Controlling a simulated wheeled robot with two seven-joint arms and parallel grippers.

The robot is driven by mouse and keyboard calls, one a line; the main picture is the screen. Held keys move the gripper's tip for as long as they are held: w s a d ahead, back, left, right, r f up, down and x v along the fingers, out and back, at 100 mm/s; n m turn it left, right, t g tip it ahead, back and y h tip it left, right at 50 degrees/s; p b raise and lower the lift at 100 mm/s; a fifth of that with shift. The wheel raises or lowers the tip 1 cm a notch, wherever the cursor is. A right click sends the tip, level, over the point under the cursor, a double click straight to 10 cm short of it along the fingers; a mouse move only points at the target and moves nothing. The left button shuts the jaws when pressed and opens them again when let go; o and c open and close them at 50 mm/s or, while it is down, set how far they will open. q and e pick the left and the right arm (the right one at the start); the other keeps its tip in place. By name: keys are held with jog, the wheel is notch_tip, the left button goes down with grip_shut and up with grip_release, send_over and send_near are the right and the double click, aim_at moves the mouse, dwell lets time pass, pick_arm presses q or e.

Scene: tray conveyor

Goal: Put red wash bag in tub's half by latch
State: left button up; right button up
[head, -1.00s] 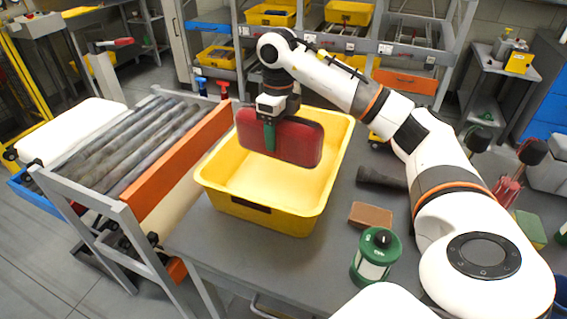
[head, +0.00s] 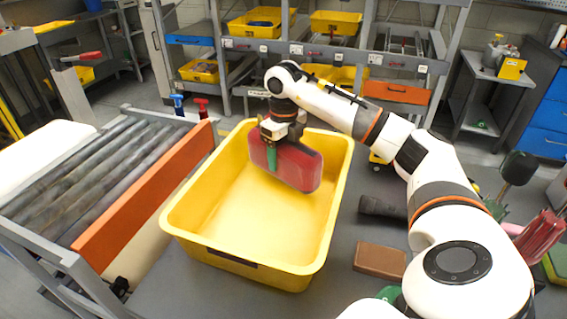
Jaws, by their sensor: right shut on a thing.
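The yellow tub (head: 333,215) stands on the grey table, with a dark slot or fitting (head: 232,258) on its near end wall; I cannot tell whether this is the latch. My right gripper (head: 272,158) is shut on the red wash bag (head: 300,168), gripping it near its left end. The bag is over or inside the tub's far half, tilted with its right end lower. I cannot tell whether it touches the tub floor. The rest of the tub looks empty. My left gripper is out of view.
A roller conveyor (head: 90,170) with an orange side rail (head: 150,190) runs along the tub's left. A brown block (head: 380,260) and a dark cylindrical object (head: 382,207) lie right of the tub. Shelves with yellow bins (head: 335,22) stand behind.

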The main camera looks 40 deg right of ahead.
jog(key=shift+f, duration=1.45)
jog(key=shift+f, duration=0.1)
jog(key=o, duration=1.2)
jog(key=shift+o, duration=0.2)
notch_tip(320, 180, up, 12)
jog(key=shift+r+p, duration=0.15)
jog(key=shift+p, duration=0.15)
